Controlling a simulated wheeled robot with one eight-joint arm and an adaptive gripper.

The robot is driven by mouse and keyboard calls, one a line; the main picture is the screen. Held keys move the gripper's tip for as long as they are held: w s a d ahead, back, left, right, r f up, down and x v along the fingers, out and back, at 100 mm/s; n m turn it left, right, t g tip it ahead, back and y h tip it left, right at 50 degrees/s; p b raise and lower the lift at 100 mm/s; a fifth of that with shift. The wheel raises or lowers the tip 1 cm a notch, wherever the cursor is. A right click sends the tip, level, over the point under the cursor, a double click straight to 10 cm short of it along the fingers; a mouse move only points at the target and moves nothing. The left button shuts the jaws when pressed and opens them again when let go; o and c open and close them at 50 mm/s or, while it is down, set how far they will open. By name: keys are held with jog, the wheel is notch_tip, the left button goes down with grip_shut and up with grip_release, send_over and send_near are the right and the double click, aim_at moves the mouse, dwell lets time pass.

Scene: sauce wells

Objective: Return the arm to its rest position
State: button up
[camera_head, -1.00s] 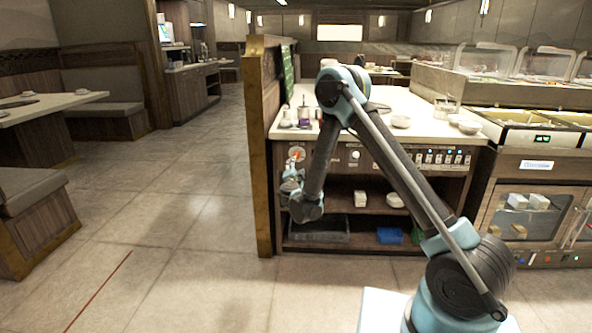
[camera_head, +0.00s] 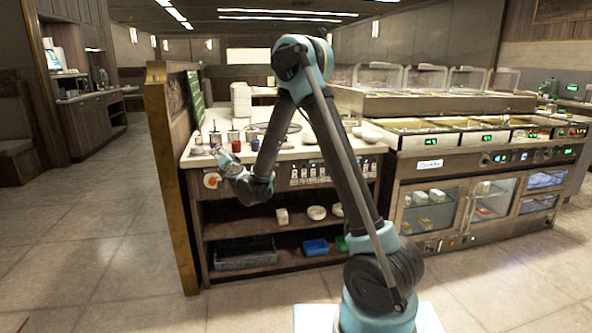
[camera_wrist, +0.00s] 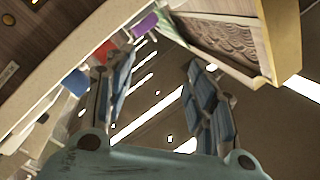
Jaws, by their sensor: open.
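My arm is folded in the head view, with its elbow raised and its forearm hanging down. My gripper (camera_head: 224,160) is at the lower left end of the forearm, pointing up and to the left, and overlaps the counter's front edge in the picture. In the wrist view my gripper (camera_wrist: 163,85) shows two blue-padded fingers spread apart with nothing between them. That view is tilted and looks up past the counter edge to the ceiling lights.
The wooden counter (camera_head: 290,172) holds a red container (camera_head: 236,146), jars and bowls. A gold-edged partition (camera_head: 170,180) stands at its left. A buffet unit (camera_head: 470,140) with glass-fronted cabinets is at right. The floor at left (camera_head: 90,250) is clear.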

jog(key=s+d+r+n+g+y, duration=0.1)
jog(key=s+d+r+n+g, duration=0.3)
jog(key=d, duration=0.5)
jog(key=s+d+r+n+g, duration=0.25)
jog(key=s+d, duration=0.35)
jog(key=d, duration=0.3)
jog(key=s+d+f+g+h, duration=0.2)
jog(key=s+d+f, duration=0.3)
jog(key=s+d, duration=0.5)
jog(key=s+d+f+m+g+h, duration=0.1)
jog(key=s+d+f+g+h, duration=0.2)
jog(key=s+d+f, duration=0.3)
jog(key=s+d+f+m+g+h, duration=0.1)
jog(key=s+d+f+g+h, duration=0.2)
jog(key=s+d, duration=1.3)
jog(key=s+f+h, duration=0.1)
jog(key=s+f, duration=0.2)
jog(key=s, duration=0.1)
jog(key=shift+d+f+h, duration=0.15)
jog(key=shift+d+h, duration=0.1)
jog(key=shift+h, duration=0.05)
